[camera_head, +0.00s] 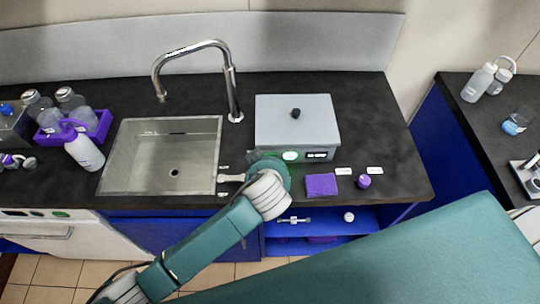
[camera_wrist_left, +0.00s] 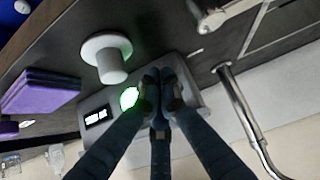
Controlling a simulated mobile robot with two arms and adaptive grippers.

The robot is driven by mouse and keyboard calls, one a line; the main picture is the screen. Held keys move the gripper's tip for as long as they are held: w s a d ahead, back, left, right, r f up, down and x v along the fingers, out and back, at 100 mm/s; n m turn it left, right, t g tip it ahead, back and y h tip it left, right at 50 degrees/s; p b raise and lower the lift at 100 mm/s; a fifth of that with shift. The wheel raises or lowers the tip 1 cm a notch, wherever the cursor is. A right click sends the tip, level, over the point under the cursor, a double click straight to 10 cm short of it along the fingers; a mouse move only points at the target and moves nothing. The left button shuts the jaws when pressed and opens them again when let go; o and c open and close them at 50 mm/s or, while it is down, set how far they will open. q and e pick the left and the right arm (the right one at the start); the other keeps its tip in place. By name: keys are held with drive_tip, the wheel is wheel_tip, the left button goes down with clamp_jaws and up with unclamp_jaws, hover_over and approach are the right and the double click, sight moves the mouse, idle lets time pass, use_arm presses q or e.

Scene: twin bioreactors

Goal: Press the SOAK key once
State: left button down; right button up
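No SOAK lettering is readable. My left gripper (camera_wrist_left: 159,78) appears shut and empty, its fingertips close together beside the green key. I cannot tell whether they touch the box. In the head view my wrist hides the fingers. My right gripper is not in view.
A purple block (camera_head: 321,185) and a small purple knob (camera_head: 364,181) lie right of my wrist. A white round knob (camera_wrist_left: 105,55) stands near my fingers. The sink (camera_head: 160,155) and tall tap (camera_head: 232,90) are left. Bottles stand in a purple rack (camera_head: 98,128).

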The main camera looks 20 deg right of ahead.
use_arm(q)
drive_tip(key=shift+s+a, duration=0.15)
drive_tip(key=shift+s, duration=0.4)
drive_tip(key=shift+s+a+p, duration=0.15)
drive_tip(key=shift+s+p, duration=0.5)
drive_tip(key=shift+p, duration=0.05)
drive_tip(key=shift+s+a+p, duration=0.3)
drive_tip(key=shift+s+p, duration=0.1)
drive_tip(key=shift+s, duration=0.5)
drive_tip(key=shift+s+a+p, duration=0.25)
drive_tip(key=shift+s+p, duration=0.1)
drive_tip(key=shift+s, duration=0.5)
